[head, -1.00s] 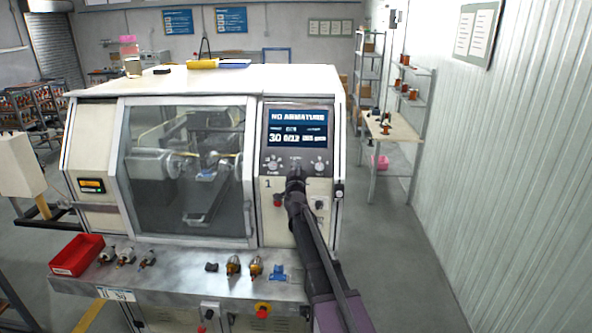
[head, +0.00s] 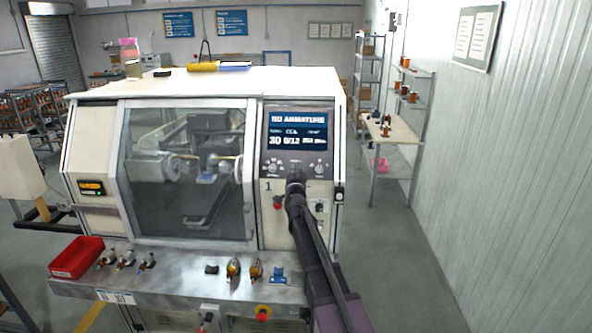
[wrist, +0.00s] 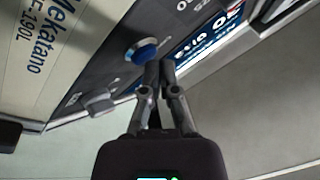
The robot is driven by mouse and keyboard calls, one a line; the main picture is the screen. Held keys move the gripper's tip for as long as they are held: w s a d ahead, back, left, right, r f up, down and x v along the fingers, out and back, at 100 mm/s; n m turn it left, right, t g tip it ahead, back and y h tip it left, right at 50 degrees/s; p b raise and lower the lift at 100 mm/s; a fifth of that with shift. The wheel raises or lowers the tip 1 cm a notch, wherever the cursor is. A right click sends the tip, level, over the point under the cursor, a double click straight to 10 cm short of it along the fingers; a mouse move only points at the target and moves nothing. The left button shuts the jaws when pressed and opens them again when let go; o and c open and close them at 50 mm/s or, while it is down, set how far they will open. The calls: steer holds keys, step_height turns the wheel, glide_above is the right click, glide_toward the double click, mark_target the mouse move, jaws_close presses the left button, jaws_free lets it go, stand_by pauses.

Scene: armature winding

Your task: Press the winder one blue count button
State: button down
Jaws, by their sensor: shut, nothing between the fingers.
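Winder one (head: 185,90) is a cream machine with a "1" on its right-hand panel (head: 280,212). The blue count button (wrist: 146,49) shows in the wrist view as a round blue cap in a pale ring. In the head view my gripper hides it. My gripper (head: 295,178) is in front of the control panel, just below the screen, and is shut and empty. In the wrist view its fingertips (wrist: 160,72) are together, close beside the button; I cannot tell whether they touch it.
The screen (head: 298,130) reads "NO ARMATURE" and 0/12. Knobs (head: 272,168) flank my gripper, and a red button (head: 278,202) is below it. The front shelf (head: 185,272) holds a red bin (head: 76,258) and several small parts.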

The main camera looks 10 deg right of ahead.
steer(key=shift+w+d+f, duration=0.1)
steer(key=shift+w+f, duration=0.15)
steer(key=shift+w, duration=0.05)
stand_by(0.6)
steer(key=shift+s+r, duration=0.3)
steer(key=shift+s, duration=0.05)
stand_by(0.8)
steer(key=s+r+p, duration=0.1)
steer(key=s+a+r+p, duration=0.1)
steer(key=s, duration=0.1)
steer(key=s+r+p, duration=0.1)
steer(key=shift+s+a+r, duration=0.15)
steer(key=shift+s+a, duration=0.1)
steer(key=shift+a, duration=0.1)
stand_by(0.5)
